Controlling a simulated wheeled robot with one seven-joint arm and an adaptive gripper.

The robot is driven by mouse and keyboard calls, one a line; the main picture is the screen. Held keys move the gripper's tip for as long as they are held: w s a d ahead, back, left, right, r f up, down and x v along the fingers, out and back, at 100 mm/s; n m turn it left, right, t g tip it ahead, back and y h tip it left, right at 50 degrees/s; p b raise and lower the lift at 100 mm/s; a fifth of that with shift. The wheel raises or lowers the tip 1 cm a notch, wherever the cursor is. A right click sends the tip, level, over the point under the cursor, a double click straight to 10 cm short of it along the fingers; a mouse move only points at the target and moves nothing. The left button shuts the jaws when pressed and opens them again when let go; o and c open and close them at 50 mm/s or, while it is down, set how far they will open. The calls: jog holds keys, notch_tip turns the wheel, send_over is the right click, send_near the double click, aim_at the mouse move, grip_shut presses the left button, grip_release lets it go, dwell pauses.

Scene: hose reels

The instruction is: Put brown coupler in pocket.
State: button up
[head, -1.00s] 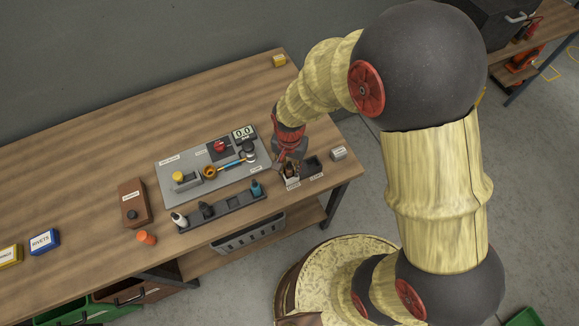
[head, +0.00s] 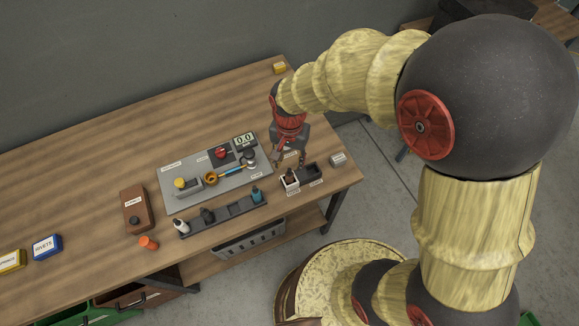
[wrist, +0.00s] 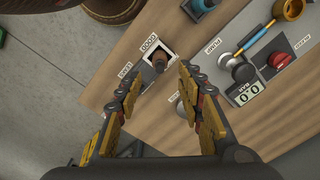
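The brown coupler (head: 291,177) stands in a small white-rimmed pocket (head: 289,187) near the table's front right edge. In the wrist view the brown coupler (wrist: 160,61) sits inside the square white rim (wrist: 147,57), beside a label that reads GOOD. My gripper (head: 290,160) is above and slightly behind the pocket, apart from the coupler. In the wrist view my gripper (wrist: 160,75) has its two fingers spread wide with nothing between them. The coupler's lower part is hidden inside the pocket.
A dark rack (head: 225,212) with white, black and blue pieces lies to the left. Behind it is a grey board (head: 208,194) with a gauge (head: 243,139). An orange piece (head: 148,242) lies farther left.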

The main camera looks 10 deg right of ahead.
jog(key=shift+r, duration=1.75)
jog(key=s+d+r+n+t, duration=0.2)
jog(key=s+d+r, duration=0.4)
jog(key=r, duration=0.4)
jog(key=s+d+r+n+t, duration=0.3)
jog(key=s+d+r, duration=0.3)
jog(key=r, duration=0.4)
jog(key=shift+s+r+n+t, duration=0.2)
jog(key=shift+r+n+t, duration=0.1)
jog(key=shift+r+n, duration=0.1)
jog(key=shift+f, duration=0.1)
notch_tip(320, 180, down, 7)
jog(key=b, duration=0.7)
jog(key=shift+c, duration=0.4)
